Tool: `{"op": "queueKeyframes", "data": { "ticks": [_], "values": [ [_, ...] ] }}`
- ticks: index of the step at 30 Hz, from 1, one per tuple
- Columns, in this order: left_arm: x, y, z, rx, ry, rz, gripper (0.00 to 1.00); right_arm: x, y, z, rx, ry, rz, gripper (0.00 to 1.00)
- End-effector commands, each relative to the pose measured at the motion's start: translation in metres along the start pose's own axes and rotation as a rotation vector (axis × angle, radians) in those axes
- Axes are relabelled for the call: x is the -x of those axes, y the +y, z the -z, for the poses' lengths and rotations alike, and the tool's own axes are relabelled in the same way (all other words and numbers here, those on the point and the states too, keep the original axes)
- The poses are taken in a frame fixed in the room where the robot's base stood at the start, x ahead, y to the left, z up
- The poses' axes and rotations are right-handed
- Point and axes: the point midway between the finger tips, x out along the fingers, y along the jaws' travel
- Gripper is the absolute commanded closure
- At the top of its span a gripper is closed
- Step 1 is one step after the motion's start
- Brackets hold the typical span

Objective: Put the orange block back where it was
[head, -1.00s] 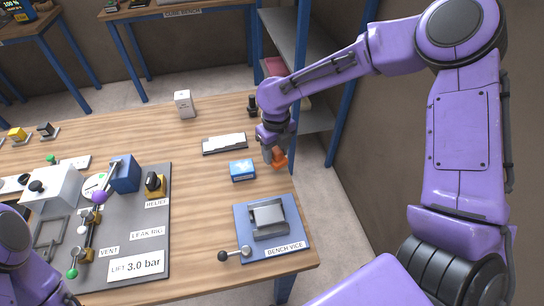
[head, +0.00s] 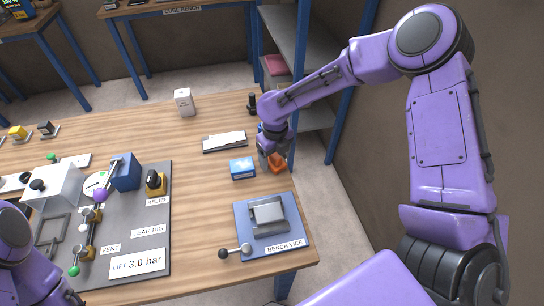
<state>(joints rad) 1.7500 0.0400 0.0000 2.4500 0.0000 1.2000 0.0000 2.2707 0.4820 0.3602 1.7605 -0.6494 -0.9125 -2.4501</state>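The orange block (head: 278,164) is near the right edge of the wooden bench in the head view, to the right of the small blue box. My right gripper (head: 270,158) points down at the block, and its fingers are right against or around the block's left and upper side. The fingers are small and partly hidden by the wrist, so I cannot tell whether they grip the block or only stand beside it. Whether the block touches the bench top is also unclear. My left arm shows at the lower left, but its gripper is not visible.
The blue box (head: 242,168) stands close left of the block. The bench vice (head: 270,219) is nearer to me, a black-and-white tray (head: 225,141) farther back. A white carton (head: 184,102) and a dark object (head: 252,103) stand at the back. The leak rig (head: 148,229) fills the left.

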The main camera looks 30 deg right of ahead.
Motion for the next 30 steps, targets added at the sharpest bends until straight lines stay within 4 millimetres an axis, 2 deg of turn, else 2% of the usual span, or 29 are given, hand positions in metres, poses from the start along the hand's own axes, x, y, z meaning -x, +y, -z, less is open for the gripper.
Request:
{"op": "queueKeyframes", "data": {
  "ticks": [5,7,15,18,23,30],
  "values": [
    [0.0,0.0,0.0,0.0,0.0,0.0,0.06,0.007,0.0,-0.001,-0.001,-0.002,-0.001,0.27],
    [-0.002,0.0,-0.001,0.0,0.0,0.0,0.06,0.019,0.0,-0.001,0.0,-0.005,0.0,0.27],
    [-0.007,0.001,-0.003,0.0,0.0,0.0,0.06,0.088,0.0,-0.001,-0.001,-0.004,-0.001,0.27],
    [-0.008,0.001,-0.003,0.0,0.0,0.0,0.06,0.107,0.0,-0.001,-0.001,-0.002,0.0,0.27],
    [-0.009,0.001,-0.004,0.0,0.0,0.0,0.06,0.122,0.0,-0.001,-0.001,0.0,-0.001,0.27],
    [-0.008,0.001,-0.003,0.0,0.0,0.0,0.06,0.124,0.0,0.0,-0.001,0.001,-0.001,0.27]
  ]
}}
